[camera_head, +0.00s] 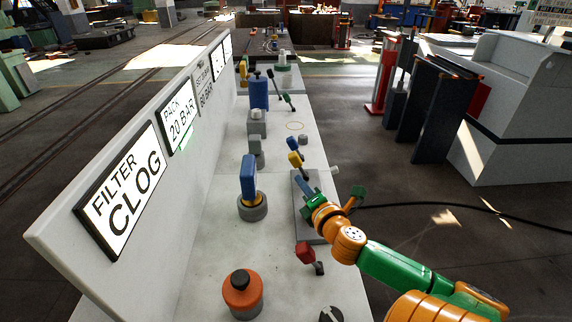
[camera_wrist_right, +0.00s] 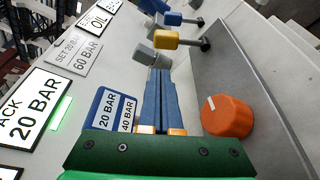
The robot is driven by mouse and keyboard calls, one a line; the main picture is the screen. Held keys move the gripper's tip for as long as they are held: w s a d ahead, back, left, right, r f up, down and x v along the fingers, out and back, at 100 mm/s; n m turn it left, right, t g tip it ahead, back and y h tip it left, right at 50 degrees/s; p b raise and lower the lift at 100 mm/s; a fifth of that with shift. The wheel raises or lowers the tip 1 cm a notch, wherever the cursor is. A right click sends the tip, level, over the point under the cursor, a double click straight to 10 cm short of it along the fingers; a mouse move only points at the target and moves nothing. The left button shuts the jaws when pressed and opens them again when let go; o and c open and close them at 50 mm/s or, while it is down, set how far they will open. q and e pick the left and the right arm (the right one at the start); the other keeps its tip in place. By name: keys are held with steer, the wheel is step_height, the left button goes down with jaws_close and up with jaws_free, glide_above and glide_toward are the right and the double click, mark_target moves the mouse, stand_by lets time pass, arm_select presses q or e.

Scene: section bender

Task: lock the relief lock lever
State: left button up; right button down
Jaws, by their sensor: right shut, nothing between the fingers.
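No label names the relief lock lever, so I cannot tell which lever it is. In the head view, a yellow-knobbed lever (camera_head: 295,159) and a blue-knobbed lever (camera_head: 292,143) stand just beyond my right gripper (camera_head: 304,187). The right wrist view shows a yellow-knobbed lever (camera_wrist_right: 166,40), a blue-knobbed one (camera_wrist_right: 174,18) and a grey knob (camera_wrist_right: 145,54) close ahead of the fingertips. My right gripper (camera_wrist_right: 159,74) is shut and empty, over the bench. Whether it touches the grey knob is unclear. My left gripper is not in view.
A red-knobbed lever (camera_head: 305,253) and an orange knob (camera_head: 242,291) stand nearer. A blue-topped post (camera_head: 249,175) is left of the gripper. The wrist view shows an orange dial (camera_wrist_right: 228,116) and a blue plate (camera_wrist_right: 103,121) beside the fingers. A sign panel (camera_head: 120,190) walls the left side.

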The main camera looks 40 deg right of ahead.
mark_target(299, 166)
steer(key=b+x, duration=0.1)
steer(key=x, duration=0.9)
steer(key=shift+w+f, duration=0.15)
